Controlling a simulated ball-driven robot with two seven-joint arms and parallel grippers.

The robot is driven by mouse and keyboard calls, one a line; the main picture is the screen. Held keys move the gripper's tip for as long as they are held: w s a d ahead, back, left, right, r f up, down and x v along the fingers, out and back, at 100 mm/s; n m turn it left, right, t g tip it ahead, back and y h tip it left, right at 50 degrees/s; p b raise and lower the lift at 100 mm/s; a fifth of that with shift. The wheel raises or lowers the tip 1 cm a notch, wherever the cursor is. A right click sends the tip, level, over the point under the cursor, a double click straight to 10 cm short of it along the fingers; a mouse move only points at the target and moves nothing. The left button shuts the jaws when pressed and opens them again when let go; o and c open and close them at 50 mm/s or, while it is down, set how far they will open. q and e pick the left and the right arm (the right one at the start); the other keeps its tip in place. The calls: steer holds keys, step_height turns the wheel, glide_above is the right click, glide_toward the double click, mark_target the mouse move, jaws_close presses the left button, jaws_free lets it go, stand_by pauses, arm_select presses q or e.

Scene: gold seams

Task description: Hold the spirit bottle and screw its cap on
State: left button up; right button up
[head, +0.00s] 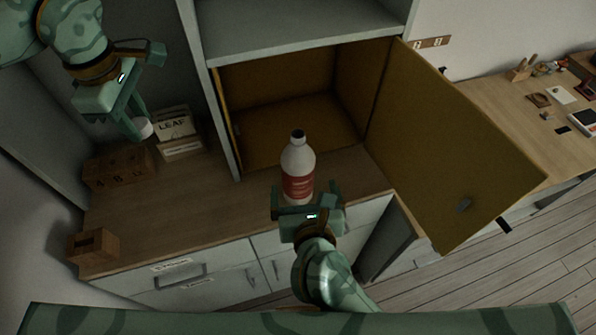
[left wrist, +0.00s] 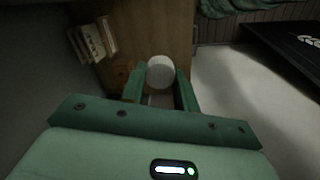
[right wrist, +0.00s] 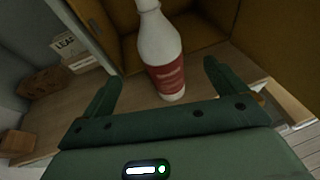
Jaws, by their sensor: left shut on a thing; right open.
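The spirit bottle (head: 298,165) is white with a red label and a dark open neck. It stands upright on the wooden counter in front of the open cupboard. My right gripper (head: 306,192) is open at the near side of the bottle. In the right wrist view the bottle (right wrist: 160,52) stands ahead, between the spread fingers (right wrist: 160,90), and seems untouched by them. My left gripper (head: 138,130) is shut on the white round cap (head: 144,127), up at the left and well away from the bottle. The left wrist view shows the cap (left wrist: 160,73) between the fingertips.
Boxes marked LEAF (head: 175,124) and a brown box (head: 118,167) stand at the counter's left back. A small wooden box (head: 93,245) is at the left front. The yellow cupboard door (head: 455,145) stands open at right. The counter (head: 205,210) is clear between boxes and bottle.

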mark_target(300, 172)
arm_select(q)
step_height(300, 172, down, 3)
steer(key=b, duration=0.3)
steer(key=shift+w+f, duration=0.1)
steer(key=shift+w, duration=0.05)
arm_select(e)
steer(key=x, duration=0.6)
steer(key=shift+f, duration=0.15)
arm_select(q)
steer(key=shift+f, duration=0.15)
arm_select(e)
steer(key=shift+w+f, duration=0.1)
steer(key=shift+w, duration=0.3)
steer(key=b+x, duration=0.1)
steer(key=x, duration=0.1)
steer(key=b+x, duration=0.2)
steer(key=x, duration=0.1)
steer(key=shift+f, duration=0.35)
steer(key=shift+w, duration=0.1)
arm_select(q)
step_height(300, 172, down, 4)
steer(key=shift+r, duration=0.2)
arm_select(e)
steer(key=shift+r, duration=0.15)
